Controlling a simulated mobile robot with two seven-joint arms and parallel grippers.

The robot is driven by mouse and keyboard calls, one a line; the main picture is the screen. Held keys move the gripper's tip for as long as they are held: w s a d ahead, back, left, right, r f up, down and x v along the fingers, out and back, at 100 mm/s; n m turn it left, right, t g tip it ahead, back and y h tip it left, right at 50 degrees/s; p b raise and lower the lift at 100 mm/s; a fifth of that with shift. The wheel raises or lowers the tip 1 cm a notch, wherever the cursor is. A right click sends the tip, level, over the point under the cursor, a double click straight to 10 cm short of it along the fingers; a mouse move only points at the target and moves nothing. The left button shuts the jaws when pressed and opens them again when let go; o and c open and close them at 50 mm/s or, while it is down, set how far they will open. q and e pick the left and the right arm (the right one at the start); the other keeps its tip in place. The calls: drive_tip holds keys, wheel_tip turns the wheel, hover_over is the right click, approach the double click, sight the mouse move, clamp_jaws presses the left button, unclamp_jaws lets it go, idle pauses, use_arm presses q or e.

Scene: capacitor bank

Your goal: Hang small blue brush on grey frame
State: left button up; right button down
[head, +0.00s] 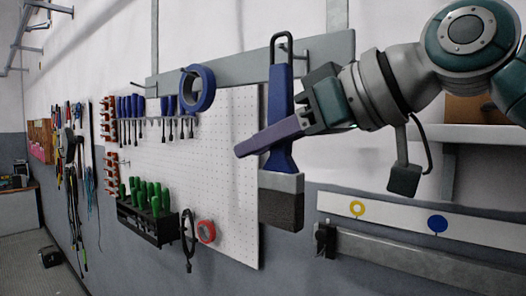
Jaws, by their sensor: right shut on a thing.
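The small blue brush (281,95) hangs upright in the head view, with a black loop at its top, a blue handle, a light grey ferrule and dark bristles at the bottom. My right gripper (272,138) comes in from the right and is shut on the handle; one long purple finger crosses in front of it. The grey frame (235,67) is a long flat bar on the wall behind the brush. The loop overlaps the bar near a small peg (300,54); I cannot tell whether the loop is around it. My left gripper is out of view.
A blue tape ring (187,90) hangs left of the brush. A white pegboard (230,170) holds blue-handled screwdrivers (136,106) and a black rack (145,222) of green-handled tools. A shelf (470,132) is at right, and a lower rail (410,262) is below.

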drive_tip(key=shift+w+d+f+b, duration=0.25)
drive_tip(key=shift+w+d+b, duration=0.15)
drive_tip(key=shift+w, duration=0.1)
drive_tip(key=shift+w+d+f+b, duration=0.25)
drive_tip(key=shift+w+d, duration=0.1)
drive_tip(key=shift+w, duration=0.25)
drive_tip(key=c, duration=0.7)
unclamp_jaws()
